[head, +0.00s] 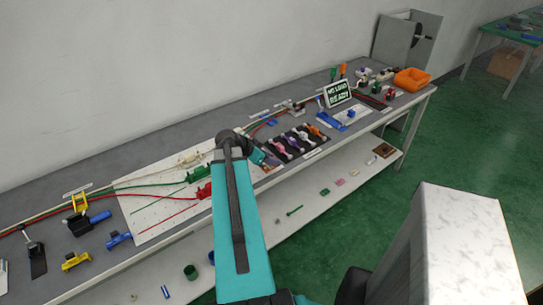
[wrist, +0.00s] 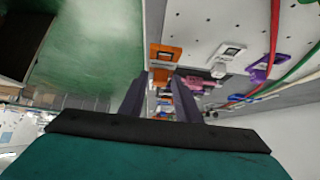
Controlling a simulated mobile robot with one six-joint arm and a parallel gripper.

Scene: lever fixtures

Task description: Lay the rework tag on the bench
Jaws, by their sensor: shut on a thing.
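An orange-framed tag (wrist: 165,53) with a pale middle, which I take to be the rework tag, shows at my fingertips in the wrist view. My gripper (wrist: 164,73) has its two dark fingers at either side of it, shut on it. The grey bench (head: 335,88) runs along the wall in the head view, and my arm reaches over its middle. I cannot tell how high the tag is above the bench.
A white perforated board (head: 150,205) with red and green levers and cables lies left of my arm. A lower shelf (head: 300,197) holds small loose items.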

